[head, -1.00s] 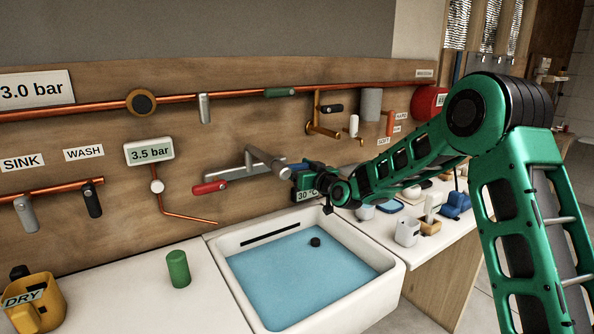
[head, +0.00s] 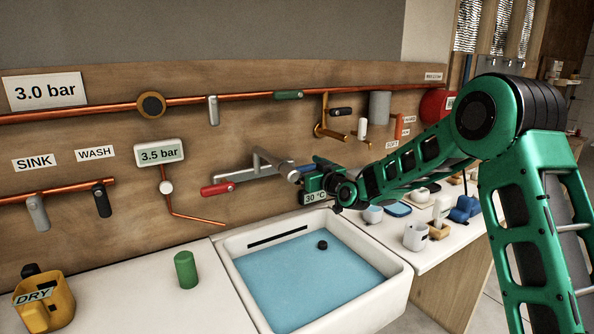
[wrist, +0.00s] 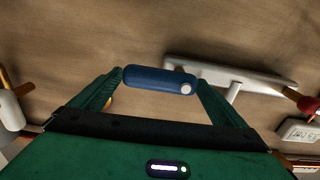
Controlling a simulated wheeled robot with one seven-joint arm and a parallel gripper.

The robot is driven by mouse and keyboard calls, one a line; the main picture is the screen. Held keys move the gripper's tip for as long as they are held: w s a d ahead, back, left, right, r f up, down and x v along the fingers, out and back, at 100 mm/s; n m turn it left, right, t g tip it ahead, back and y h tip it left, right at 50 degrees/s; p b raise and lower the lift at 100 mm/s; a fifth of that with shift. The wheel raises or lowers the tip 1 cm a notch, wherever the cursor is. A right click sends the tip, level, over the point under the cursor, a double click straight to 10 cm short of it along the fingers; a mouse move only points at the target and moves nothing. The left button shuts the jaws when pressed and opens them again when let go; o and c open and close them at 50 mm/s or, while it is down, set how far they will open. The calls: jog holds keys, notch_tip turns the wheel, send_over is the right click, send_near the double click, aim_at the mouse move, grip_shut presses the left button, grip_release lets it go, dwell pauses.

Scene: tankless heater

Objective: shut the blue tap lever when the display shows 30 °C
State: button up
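The blue tap lever (wrist: 158,80) lies roughly level across the gap between my fingertips in the wrist view. In the head view the lever (head: 301,168) is mostly hidden behind my gripper (head: 314,180). My gripper (wrist: 160,84) has its fingers spread wide, one near each end of the lever; I cannot tell if they touch it. The grey tap body (head: 257,164) is on the wooden wall, with a red lever (head: 217,189) at its left end. The small display (head: 315,197) reads 30 °C and shows just below my gripper.
A white sink (head: 222,262) with blue water stands below the tap. A green cylinder (head: 186,270) and a yellow DRY jug (head: 45,297) are on the left counter. Cups (head: 416,236) and blue items crowd the right counter. Copper pipes (head: 75,113) run along the wall.

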jog(key=shift+f, duration=0.1)
jog(key=shift+s+d, duration=0.1)
jog(key=shift+d, duration=0.05)
jog(key=v, duration=1)
jog(key=shift+s, duration=0.2)
jog(key=shift+d, duration=0.15)
jog(key=s+d+f+m+g+h, duration=0.2)
jog(key=s+d+f+g+h, duration=0.1)
jog(key=s+d, duration=0.55)
jog(key=s+d+f+m+g+h, duration=0.1)
jog(key=s+d+f+g+h, duration=0.15)
jog(key=s+d, duration=0.6)
jog(key=s+d+f+m+g+h, duration=0.25)
jog(key=s+d, duration=0.35)
jog(key=d, duration=0.5)
jog(key=s+d+m+g, duration=0.3)
jog(key=s+m, duration=0.1)
jog(key=s, duration=1)
jog(key=s+d+f+m+g+h, duration=0.1)
jog(key=s+d+m+g, duration=0.2)
jog(key=s, duration=1.2)
jog(key=shift+d+f+m+g, duration=0.35)
jog(key=shift+d+g, duration=0.05)
jog(key=shift+g, duration=0.4)
